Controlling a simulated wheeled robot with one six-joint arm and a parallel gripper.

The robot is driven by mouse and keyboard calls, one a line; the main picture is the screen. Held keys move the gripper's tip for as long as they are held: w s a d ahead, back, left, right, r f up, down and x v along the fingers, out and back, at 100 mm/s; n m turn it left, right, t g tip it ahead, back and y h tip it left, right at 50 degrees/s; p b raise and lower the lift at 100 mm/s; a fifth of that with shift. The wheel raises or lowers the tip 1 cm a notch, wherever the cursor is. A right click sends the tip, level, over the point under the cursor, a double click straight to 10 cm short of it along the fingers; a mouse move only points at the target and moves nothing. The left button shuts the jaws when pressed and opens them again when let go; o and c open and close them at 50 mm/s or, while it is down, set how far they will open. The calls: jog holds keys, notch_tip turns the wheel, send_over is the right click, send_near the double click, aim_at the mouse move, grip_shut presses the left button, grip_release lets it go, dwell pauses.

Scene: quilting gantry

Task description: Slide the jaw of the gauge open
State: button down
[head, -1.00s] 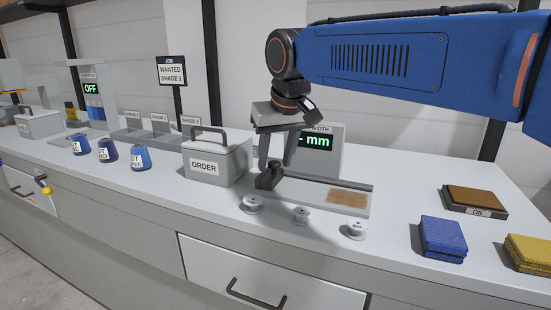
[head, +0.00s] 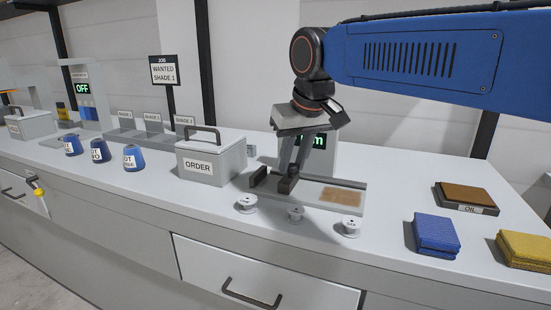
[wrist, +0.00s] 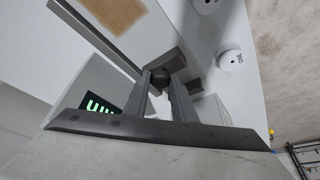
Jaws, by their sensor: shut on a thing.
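The gauge (head: 310,190) is a flat grey plate on the counter, with a display panel (head: 325,160) standing behind it. A dark fixed block (head: 258,176) stands at the plate's left end. The dark sliding jaw (head: 287,186) stands to its right, with a clear gap between them. My gripper (head: 291,172) points down and is shut on the jaw's knob. In the wrist view the dark round knob (wrist: 160,77) sits between the two finger ends. My gripper hides most of the display; only green "m" letters show.
The grey ORDER box (head: 210,160) stands close to the left of the gauge. Several white spools, including one (head: 246,204), line its front. A tan patch (head: 341,196) lies on the plate's right part. A blue cloth stack (head: 436,234) and an OIL pad (head: 466,197) are farther right.

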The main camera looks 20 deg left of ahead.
jog(key=shift+s+d, duration=0.1)
jog(key=shift+d, duration=0.9)
jog(key=c, duration=1.5)
grip_release()
jog(key=shift+d, duration=0.15)
jog(key=shift+r, duration=0.1)
jog(key=v, duration=1.7)
jog(key=shift+s+d, duration=0.1)
jog(key=shift+s, duration=0.05)
